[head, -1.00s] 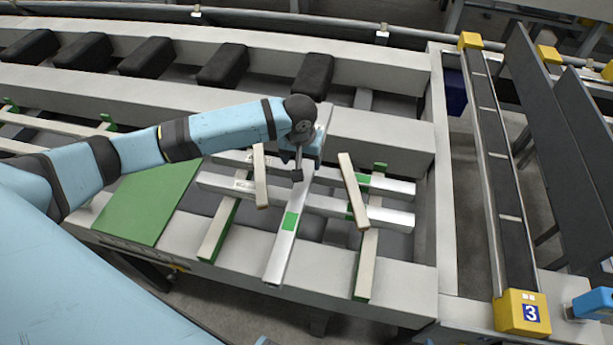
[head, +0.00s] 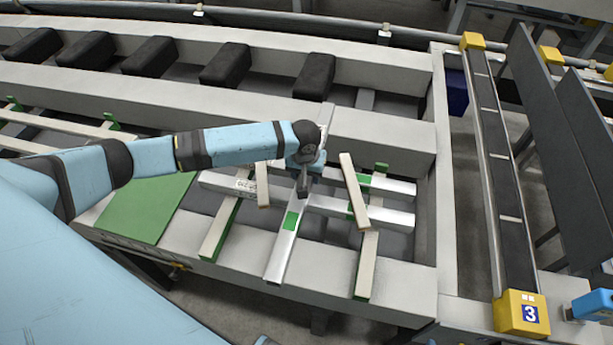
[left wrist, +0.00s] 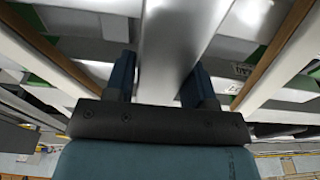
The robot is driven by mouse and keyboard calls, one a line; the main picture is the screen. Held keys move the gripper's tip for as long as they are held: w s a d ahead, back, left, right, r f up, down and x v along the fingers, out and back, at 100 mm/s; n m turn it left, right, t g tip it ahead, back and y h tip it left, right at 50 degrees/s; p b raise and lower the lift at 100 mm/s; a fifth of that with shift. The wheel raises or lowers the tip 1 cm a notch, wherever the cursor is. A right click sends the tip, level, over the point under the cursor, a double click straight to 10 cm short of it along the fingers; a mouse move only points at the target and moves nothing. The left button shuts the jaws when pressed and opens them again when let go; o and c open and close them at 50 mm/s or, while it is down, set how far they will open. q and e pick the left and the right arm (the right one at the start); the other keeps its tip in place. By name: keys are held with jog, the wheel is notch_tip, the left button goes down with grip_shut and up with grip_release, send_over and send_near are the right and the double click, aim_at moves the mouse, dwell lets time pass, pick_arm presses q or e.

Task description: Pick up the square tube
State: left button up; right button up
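A silver square tube (head: 280,250) with a green label lies lengthwise across other silver tubes, its near end toward the table's front. My left gripper (head: 303,187) is over its middle, pointing down. In the left wrist view the two blue fingers of the left gripper (left wrist: 160,82) stand apart, one on each side of a silver tube (left wrist: 172,40). I cannot tell whether they touch it. Two more silver tubes lie crosswise below, an upper one (head: 395,185) and a lower one (head: 385,214). My right gripper is out of view.
Pale wooden strips lie tilted on the left (head: 262,184) and right (head: 353,192) of the upright-lying tube. A green plate (head: 148,208) is at left. Black blocks (head: 314,77) line the back. A yellow-ended conveyor (head: 522,312) marked 3 stands at right.

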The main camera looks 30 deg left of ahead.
pick_arm(q)
jog(key=shift+w, duration=0.1)
grip_shut()
jog(key=shift+r, duration=0.1)
notch_tip(320, 180, up, 19)
jog(key=s+d+r+m+p, duration=0.1)
jog(key=s+d+m+p, duration=0.1)
jog(key=s, duration=0.6)
jog(key=shift+d+r+m+p, duration=0.4)
jog(key=shift+d+p, duration=0.2)
jog(key=shift+p, duration=0.2)
